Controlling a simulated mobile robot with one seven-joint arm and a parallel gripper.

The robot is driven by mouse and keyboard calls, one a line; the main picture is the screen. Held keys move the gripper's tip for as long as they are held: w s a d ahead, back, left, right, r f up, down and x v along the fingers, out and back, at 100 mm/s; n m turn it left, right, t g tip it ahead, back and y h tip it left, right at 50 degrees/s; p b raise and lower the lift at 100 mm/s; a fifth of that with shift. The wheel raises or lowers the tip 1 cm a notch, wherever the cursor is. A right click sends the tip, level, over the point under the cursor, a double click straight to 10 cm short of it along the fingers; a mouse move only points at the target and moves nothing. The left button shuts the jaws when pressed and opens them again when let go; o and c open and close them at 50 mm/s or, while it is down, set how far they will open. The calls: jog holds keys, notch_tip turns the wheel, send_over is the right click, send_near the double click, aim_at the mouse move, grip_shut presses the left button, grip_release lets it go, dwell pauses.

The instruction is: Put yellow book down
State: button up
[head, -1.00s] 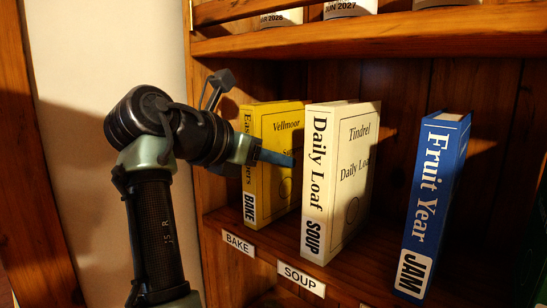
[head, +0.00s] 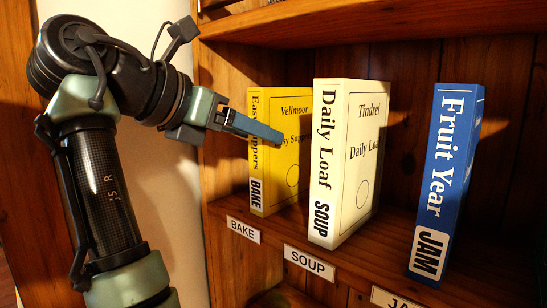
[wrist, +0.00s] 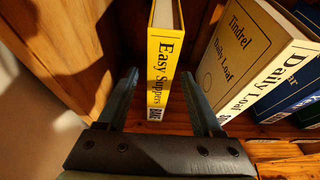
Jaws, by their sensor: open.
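The yellow book (head: 278,165), with "Easy Suppers" on its spine and a BAKE label, stands upright on the shelf at the left, above the BAKE tag (head: 243,231). My gripper (head: 268,130) is in front of its upper part in the head view; one finger crosses its right face and the other is hidden. In the wrist view my gripper (wrist: 160,73) is open, with a finger on either side of the yellow spine (wrist: 160,75) and visible gaps to both. How far the fingertips still overlap the book in depth is unclear.
The cream "Daily Loaf" book (head: 345,155) stands close on the right, above the SOUP tag (head: 309,262). The blue "Fruit Year" book (head: 447,180) stands farther right. The left shelf wall (head: 222,110) and the upper shelf edge (head: 290,22) bound the space.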

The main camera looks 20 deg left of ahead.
jog(key=b+v, duration=0.1)
jog(key=v, duration=0.4)
jog(key=shift+b, duration=0.3)
